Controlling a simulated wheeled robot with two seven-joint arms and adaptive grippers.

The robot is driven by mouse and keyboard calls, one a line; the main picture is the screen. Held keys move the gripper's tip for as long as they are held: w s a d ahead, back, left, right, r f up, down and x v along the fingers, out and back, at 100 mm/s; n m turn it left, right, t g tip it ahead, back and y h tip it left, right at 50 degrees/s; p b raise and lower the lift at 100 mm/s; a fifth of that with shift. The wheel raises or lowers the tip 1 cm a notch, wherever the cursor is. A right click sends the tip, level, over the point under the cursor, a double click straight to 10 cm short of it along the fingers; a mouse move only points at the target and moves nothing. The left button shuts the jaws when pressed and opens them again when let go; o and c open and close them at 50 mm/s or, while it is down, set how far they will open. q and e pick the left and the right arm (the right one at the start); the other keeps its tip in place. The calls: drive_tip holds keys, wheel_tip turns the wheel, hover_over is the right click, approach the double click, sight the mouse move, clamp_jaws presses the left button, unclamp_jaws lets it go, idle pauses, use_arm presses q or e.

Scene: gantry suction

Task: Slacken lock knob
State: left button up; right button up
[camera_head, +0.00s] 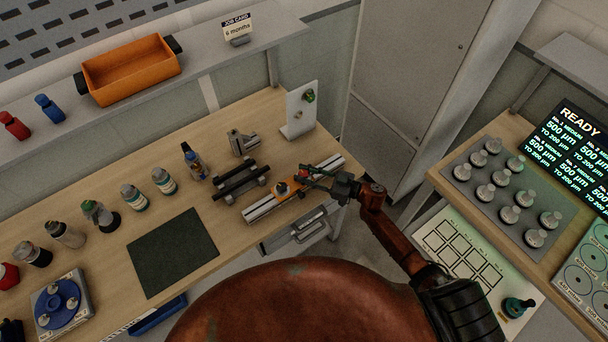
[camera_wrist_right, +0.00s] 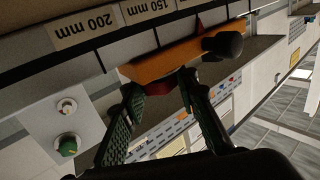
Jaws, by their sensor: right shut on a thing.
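A rail fixture (camera_head: 262,208) lies on the wooden bench, with an orange carriage (camera_head: 281,188) on it. In the right wrist view the orange carriage (camera_wrist_right: 180,58) carries a black round knob (camera_wrist_right: 225,45) at one end. A dark red knob (camera_wrist_right: 158,88) shows below the carriage, between the fingertips of my right gripper (camera_wrist_right: 160,86). In the head view my right gripper (camera_head: 308,174) reaches the rail from the right, with the red knob (camera_head: 303,173) at its tips. The fingers are shut on the red knob, which they partly hide. My left gripper is out of view.
An upright white plate with a green knob (camera_head: 309,96) stands behind the rail. A black-barred fixture (camera_head: 240,182) and several bottles stand to the left, by a dark mat (camera_head: 172,252). A grey cabinet (camera_head: 412,60) stands behind my right arm.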

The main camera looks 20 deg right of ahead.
drive_tip(key=shift+w+f+n+g+y+b, duration=0.1)
drive_tip(key=shift+f+n+g+y+b, duration=0.1)
drive_tip(key=shift+n+g+y+b, duration=0.7)
drive_tip(key=shift+r+n+g+y+b, duration=0.1)
drive_tip(key=shift+n+g+y+b, duration=0.2)
drive_tip(key=shift+n+g+b, duration=0.75)
drive_tip(key=shift+m+g+p, duration=0.25)
drive_tip(key=shift+m+p, duration=0.05)
drive_tip(key=shift+m, duration=0.05)
drive_tip(key=o, duration=1.2)
drive_tip(key=shift+c, duration=0.2)
drive_tip(key=v, duration=1.2)
drive_tip(key=shift+r, duration=0.1)
